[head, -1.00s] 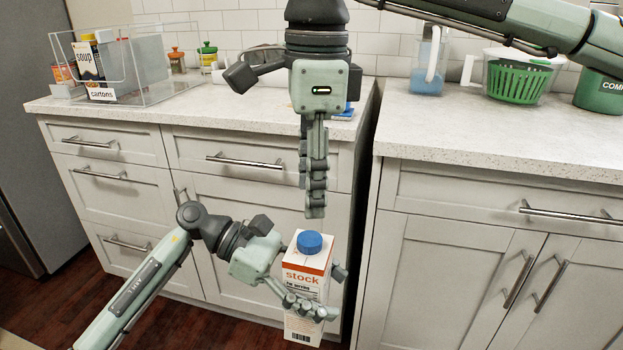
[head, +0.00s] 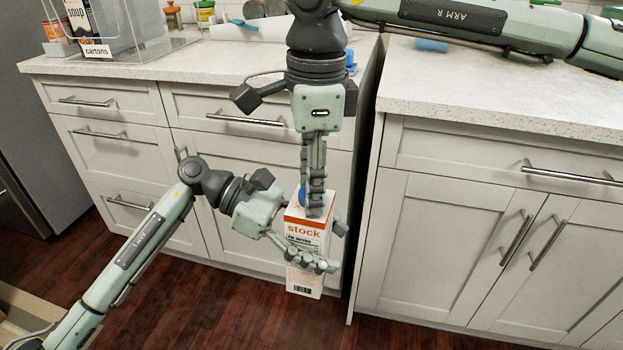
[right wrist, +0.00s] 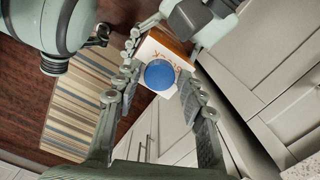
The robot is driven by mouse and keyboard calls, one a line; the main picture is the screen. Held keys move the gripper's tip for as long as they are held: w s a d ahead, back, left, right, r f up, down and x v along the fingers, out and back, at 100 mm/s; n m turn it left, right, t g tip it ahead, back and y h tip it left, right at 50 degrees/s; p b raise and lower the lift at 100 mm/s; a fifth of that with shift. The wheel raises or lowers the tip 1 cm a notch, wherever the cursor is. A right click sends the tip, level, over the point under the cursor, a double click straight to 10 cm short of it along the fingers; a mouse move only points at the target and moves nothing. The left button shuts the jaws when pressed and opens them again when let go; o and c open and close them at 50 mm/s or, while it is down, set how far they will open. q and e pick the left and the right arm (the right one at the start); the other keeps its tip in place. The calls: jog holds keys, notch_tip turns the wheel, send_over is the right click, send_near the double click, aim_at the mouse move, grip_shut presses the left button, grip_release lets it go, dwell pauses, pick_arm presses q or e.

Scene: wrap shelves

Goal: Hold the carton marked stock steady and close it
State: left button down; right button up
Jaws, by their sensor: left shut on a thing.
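The white and orange carton marked stock (head: 303,238) is upright in front of the drawers, held off the floor. My left gripper (head: 322,250) is shut on its sides from the left. Its blue cap (head: 303,196) is partly hidden by my right gripper (head: 313,208), which points straight down over the carton's top. In the right wrist view the cap (right wrist: 161,75) lies between the spread fingers of my right gripper (right wrist: 158,95), with a visible gap on each side. I cannot tell whether the cap is fully seated.
A clear bin labelled cartons (head: 150,40) with a soup carton (head: 83,22) stands on the left counter. The counter edges and cabinets (head: 440,240) are close behind the carton. A striped rug (right wrist: 80,100) lies on the wooden floor.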

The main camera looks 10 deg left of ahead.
grip_shut()
jog(key=shift+o, duration=2.2)
grip_release()
jog(key=shift+r, duration=0.15)
notch_tip(320, 180, up, 12)
jog(key=shift+d, duration=0.2)
